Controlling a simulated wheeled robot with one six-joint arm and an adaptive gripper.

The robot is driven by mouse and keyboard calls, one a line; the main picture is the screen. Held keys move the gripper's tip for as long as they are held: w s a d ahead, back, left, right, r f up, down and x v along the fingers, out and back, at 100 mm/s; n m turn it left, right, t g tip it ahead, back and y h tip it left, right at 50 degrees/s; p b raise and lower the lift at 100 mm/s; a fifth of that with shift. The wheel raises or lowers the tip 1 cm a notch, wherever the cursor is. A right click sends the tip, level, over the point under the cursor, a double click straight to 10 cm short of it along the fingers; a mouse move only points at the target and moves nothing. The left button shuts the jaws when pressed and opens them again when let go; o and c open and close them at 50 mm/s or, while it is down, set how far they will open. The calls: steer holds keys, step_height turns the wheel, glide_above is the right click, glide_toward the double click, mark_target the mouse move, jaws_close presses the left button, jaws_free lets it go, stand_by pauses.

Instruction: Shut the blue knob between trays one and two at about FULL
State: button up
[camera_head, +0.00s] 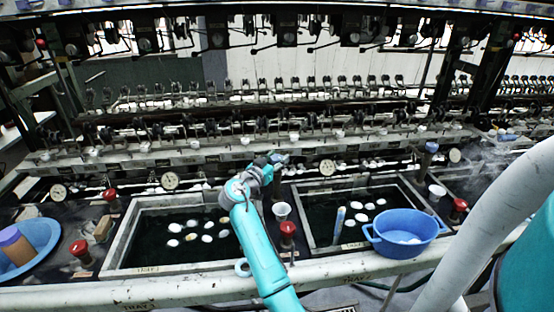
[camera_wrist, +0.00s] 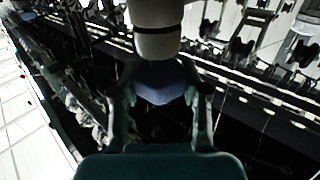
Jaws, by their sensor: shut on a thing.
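The blue knob (camera_head: 279,157) stands at the back of the gap between tray one (camera_head: 148,269) and tray two (camera_head: 357,278). My gripper (camera_head: 266,166) is at it, with the arm reaching over the front rail. In the wrist view the blue knob (camera_wrist: 160,84) sits between the two fingers of my gripper (camera_wrist: 160,98), which are shut on it. A pale cylinder with a dark band rises behind the knob there. The knob's marking and any FULL label are hidden or too small to read.
A red knob (camera_head: 287,231) and a white cup (camera_head: 281,210) stand between the trays, close to my arm. Round gauges (camera_head: 327,167) line the back ledge. A blue basin (camera_head: 405,232) sits at tray two's right front. Another blue knob (camera_head: 431,147) is farther right.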

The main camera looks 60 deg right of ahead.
steer(key=m+g, duration=0.2)
steer(key=g, duration=0.1)
steer(key=m+g+y, duration=0.1)
steer(key=g, duration=0.1)
steer(key=shift+w+m+g, duration=0.1)
steer(key=shift+m+g, duration=0.3)
steer(key=shift+m+g+y, duration=1)
steer(key=shift+m+g, duration=0.5)
steer(key=shift+g, duration=0.6)
steer(key=o, duration=1.2)
steer(key=shift+c, duration=0.2)
steer(key=v, duration=1.2)
steer(key=shift+d, duration=0.1)
